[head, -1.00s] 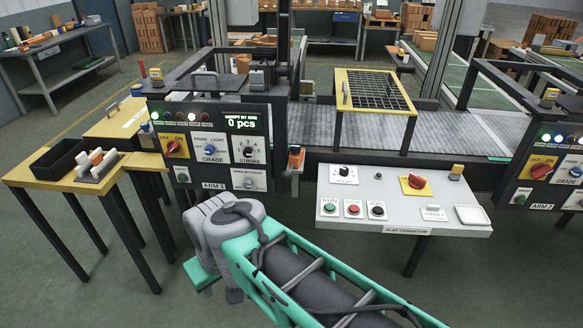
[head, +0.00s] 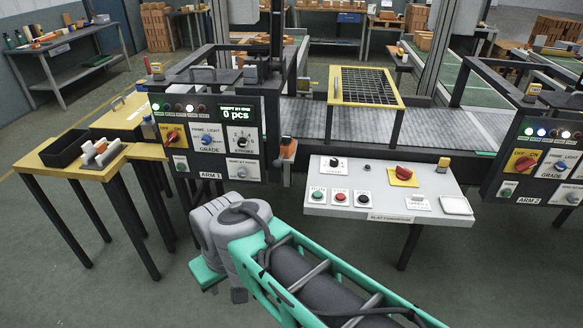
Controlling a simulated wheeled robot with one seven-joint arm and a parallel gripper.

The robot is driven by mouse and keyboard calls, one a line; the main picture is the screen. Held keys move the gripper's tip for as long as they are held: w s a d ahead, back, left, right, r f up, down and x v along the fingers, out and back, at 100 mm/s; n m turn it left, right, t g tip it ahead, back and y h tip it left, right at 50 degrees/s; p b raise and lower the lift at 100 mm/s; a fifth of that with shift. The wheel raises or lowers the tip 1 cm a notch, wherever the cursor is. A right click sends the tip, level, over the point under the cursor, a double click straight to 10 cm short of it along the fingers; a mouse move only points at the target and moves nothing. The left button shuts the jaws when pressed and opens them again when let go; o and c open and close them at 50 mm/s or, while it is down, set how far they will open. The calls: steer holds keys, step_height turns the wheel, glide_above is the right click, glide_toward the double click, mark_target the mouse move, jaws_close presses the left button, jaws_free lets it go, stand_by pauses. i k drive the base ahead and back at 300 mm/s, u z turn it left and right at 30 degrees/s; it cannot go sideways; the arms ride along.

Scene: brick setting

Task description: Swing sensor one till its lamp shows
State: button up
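No part is readably labelled as sensor one. A small orange block-like device (head: 288,147) on a dark bracket sits at the right edge of the ARM 1 panel, by the conveyor's near side; it may be a sensor, but I cannot tell. The black ARM 1 panel (head: 222,166) has a red switch on a yellow plate, a blue GRADE knob, a STROKE dial, a row of small lamps and a green display reading 0 pcs. My arm's grey joint and green link are in front of and below this panel. My gripper is not in view.
A grey console (head: 390,204) with green, red and black buttons and a red switch stands to the right. The slatted conveyor (head: 310,118) runs behind it, with a yellow-framed grid (head: 334,88) above. A yellow table (head: 36,166) with a black bin (head: 66,152) stands left. The ARM 2 panel (head: 540,165) is far right.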

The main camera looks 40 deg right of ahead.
mark_target(286, 151)
steer(key=u, duration=0.25)
steer(key=k, duration=0.15)
steer(key=z, duration=1.1)
steer(key=i, duration=0.65)
steer(key=u, duration=2)
